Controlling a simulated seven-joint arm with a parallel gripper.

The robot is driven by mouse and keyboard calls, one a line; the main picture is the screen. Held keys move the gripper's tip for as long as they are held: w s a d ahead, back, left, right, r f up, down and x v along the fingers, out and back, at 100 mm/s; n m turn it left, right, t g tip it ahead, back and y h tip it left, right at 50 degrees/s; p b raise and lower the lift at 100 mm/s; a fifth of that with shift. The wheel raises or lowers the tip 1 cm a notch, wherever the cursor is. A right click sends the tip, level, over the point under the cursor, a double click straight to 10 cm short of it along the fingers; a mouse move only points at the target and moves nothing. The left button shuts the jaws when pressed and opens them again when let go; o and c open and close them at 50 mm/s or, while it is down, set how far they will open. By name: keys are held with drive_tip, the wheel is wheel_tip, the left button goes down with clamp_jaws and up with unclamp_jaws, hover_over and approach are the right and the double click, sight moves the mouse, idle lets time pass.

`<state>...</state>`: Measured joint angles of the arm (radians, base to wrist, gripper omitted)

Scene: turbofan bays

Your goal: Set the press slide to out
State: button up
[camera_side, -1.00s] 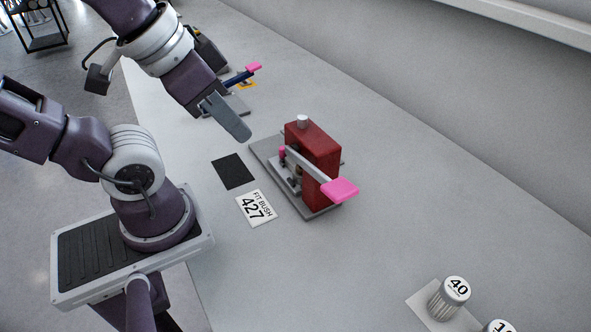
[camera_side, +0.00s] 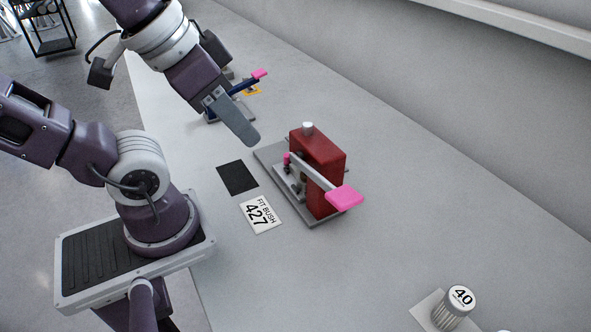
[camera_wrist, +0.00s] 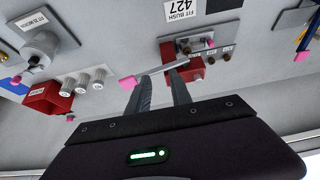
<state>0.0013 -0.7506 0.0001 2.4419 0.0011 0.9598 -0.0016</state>
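The press is a red block (camera_side: 326,160) on a grey base plate (camera_side: 268,154), with a silver knob on top. A grey lever with a pink paddle (camera_side: 344,197) runs along its front. A small pink knob (camera_side: 287,158) stands beside the lever's far end; I take it as the slide's, but cannot read its setting. In the wrist view the press (camera_wrist: 197,69) is ahead of the fingers, with the pink paddle (camera_wrist: 129,82) to the left.
A "FIT BUSH 427" card (camera_side: 262,214) and black pad (camera_side: 237,177) lie left of the press. A blue lever device (camera_side: 243,84) stands behind. White knobs, one marked 40 (camera_side: 455,302), are at front right. The bench right of the press is clear.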

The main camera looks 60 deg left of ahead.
drive_tip(key=shift+o, duration=0.9)
wheel_tip(320, 180, up, 4)
drive_tip(key=shift+w+f, duration=0.1)
drive_tip(key=shift+f, duration=0.1)
drive_tip(key=w+a+r+n+g, duration=0.3)
drive_tip(key=w+a+n, duration=0.35)
drive_tip(key=w, duration=0.25)
drive_tip(key=n+g, duration=0.2)
drive_tip(key=n, duration=0.6)
hover_over(287, 154)
wheel_tip(287, 154, down, 3)
drive_tip(key=shift+n+g, duration=0.25)
drive_tip(key=shift+g, duration=0.05)
wheel_tip(287, 154, down, 28)
drive_tip(key=shift+f, duration=0.1)
drive_tip(key=shift+c, duration=0.2)
clamp_jaws()
